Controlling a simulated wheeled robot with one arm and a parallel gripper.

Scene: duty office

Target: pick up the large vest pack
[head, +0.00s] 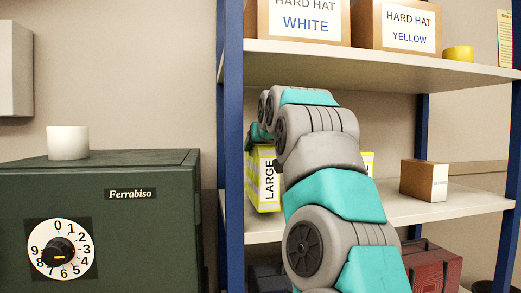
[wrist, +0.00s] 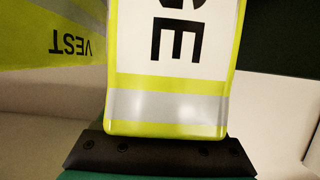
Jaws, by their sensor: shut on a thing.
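The large vest pack (head: 264,183) is yellow, white and grey, with LARGE lettered on its narrow face. It is at the left end of the middle shelf in the head view, partly behind my arm. In the wrist view the pack (wrist: 168,75) fills the centre, with the end of its lettering showing. My gripper (wrist: 160,150) is shut on the pack; its dark pad spans the lower edge of the picture, against the pack's end. In the head view my arm hides most of the gripper. I cannot tell whether the pack still touches the shelf.
Another yellow surface lettered VEST (wrist: 70,40) is close at left in the wrist view. A small cardboard box (head: 424,180) stands right on the middle shelf (head: 470,203). A blue post (head: 231,150) is close left of the pack. Hard hat boxes (head: 397,26) stand above.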

